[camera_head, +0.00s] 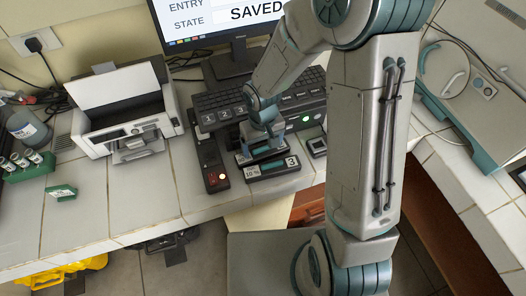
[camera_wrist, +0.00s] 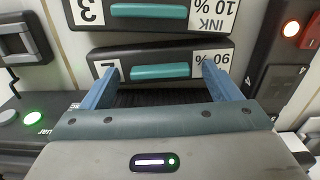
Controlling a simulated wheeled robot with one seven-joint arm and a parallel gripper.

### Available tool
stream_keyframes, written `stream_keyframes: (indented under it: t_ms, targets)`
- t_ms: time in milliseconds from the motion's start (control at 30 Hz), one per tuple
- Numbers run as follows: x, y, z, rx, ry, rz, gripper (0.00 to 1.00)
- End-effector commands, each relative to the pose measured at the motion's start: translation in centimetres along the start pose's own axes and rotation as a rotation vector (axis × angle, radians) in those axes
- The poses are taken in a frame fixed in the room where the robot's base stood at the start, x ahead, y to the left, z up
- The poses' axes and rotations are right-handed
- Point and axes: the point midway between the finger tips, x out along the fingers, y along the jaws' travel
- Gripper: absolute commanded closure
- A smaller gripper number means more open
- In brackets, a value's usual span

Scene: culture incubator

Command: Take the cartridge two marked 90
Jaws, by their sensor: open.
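The cartridge marked 90 % (camera_wrist: 135,52) is a black block with white labels and a teal bar, lying just ahead of my gripper in the wrist view. Its number label is partly covered by the left finger. In the head view it shows only partly under my gripper (camera_head: 264,143). My gripper (camera_wrist: 160,68) is open, its blue fingertips over the two ends of this cartridge's near face. Nothing is clearly clamped, and I cannot tell whether the fingers touch it. A similar cartridge marked 3 and INK 10 % (camera_wrist: 195,26) lies beyond it; it also shows in the head view (camera_head: 272,171).
A black panel with numbered labels (camera_head: 225,113) stands behind my gripper. A small dark box with a lit button (camera_head: 214,176) is left of the cartridges, and a white printer (camera_head: 125,105) is further left. A monitor (camera_head: 220,22) stands behind. The counter's front edge is close by.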

Motion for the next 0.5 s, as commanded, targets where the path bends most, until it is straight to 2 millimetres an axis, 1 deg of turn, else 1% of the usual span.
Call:
stream_keyframes:
  t_ms: [100,133,167,200,267,300,333,500]
  targets:
    - [-0.01,0.00,0.00,0.000,0.000,0.000,0.16]
    - [-0.01,0.00,0.00,0.000,0.000,0.000,0.19]
    - [-0.01,0.00,0.00,0.000,0.000,0.000,0.28]
    - [-0.02,0.00,0.00,0.000,0.000,0.000,0.39]
    - [-0.02,0.00,0.00,0.000,0.000,0.000,0.55]
    - [-0.02,0.00,0.00,0.000,0.000,0.000,0.66]
    - [-0.02,0.00,0.00,0.000,0.000,0.000,0.75]
    - [-0.06,0.00,-0.03,0.000,0.001,0.000,0.75]
